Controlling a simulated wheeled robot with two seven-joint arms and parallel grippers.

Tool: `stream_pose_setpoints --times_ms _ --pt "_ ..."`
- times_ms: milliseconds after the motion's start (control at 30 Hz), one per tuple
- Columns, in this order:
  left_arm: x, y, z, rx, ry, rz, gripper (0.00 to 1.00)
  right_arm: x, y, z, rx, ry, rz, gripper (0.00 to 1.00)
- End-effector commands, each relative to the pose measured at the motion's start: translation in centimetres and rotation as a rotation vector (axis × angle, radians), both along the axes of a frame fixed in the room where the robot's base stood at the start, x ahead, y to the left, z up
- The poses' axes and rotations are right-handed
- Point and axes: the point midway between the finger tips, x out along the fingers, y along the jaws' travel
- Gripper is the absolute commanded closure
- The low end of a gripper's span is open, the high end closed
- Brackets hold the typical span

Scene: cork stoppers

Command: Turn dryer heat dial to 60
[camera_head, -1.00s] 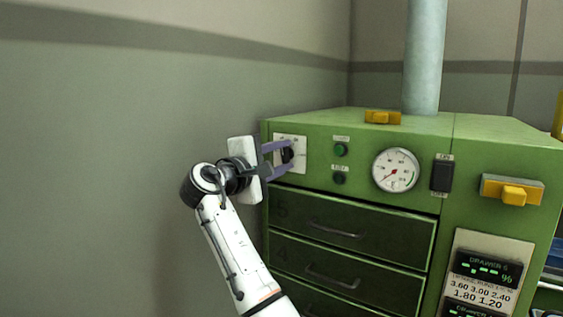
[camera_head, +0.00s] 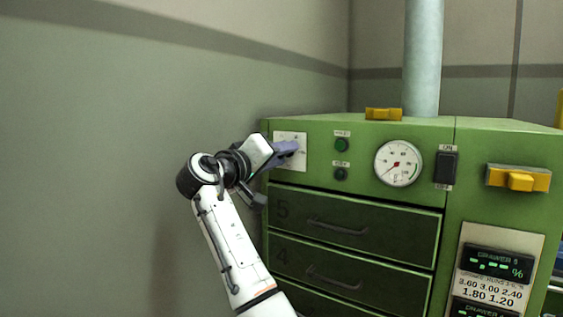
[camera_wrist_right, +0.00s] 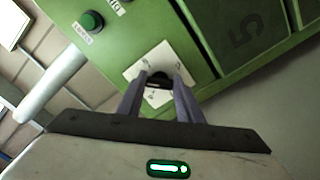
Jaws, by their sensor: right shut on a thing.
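The heat dial is a black knob (camera_wrist_right: 158,80) on a white square plate (camera_head: 291,140) at the upper left of the green dryer's front (camera_head: 318,158). In the head view my gripper hides the knob; the plate's markings are too small to read. My right gripper (camera_head: 288,150) is at the plate, its purple-grey fingers rolled from level. In the right wrist view its two fingers (camera_wrist_right: 159,86) stand on either side of the black knob and are shut on it. My left gripper is not in view.
Beside the plate are two green buttons (camera_head: 341,145), a round gauge (camera_head: 398,163) and a black switch (camera_head: 446,168). Drawers (camera_head: 350,218) with handles lie below. Yellow handles (camera_head: 518,178) jut out at right. A grey wall (camera_head: 120,130) stands left.

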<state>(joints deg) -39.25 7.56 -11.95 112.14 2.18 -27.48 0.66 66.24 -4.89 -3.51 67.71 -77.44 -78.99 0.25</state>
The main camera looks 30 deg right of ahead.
Motion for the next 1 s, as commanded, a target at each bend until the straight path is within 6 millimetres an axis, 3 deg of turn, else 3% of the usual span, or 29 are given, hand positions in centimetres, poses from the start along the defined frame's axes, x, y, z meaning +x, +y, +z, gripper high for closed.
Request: stream_pose_setpoints --times_ms 600,1000 --pt "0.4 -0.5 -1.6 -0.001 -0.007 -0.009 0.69 0.2 0.1 -0.3 0.216 -0.514 0.0 0.9" --pt "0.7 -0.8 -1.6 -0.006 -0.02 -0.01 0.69 0.2 0.1 -0.2 0.292 -0.7 -0.001 0.9"
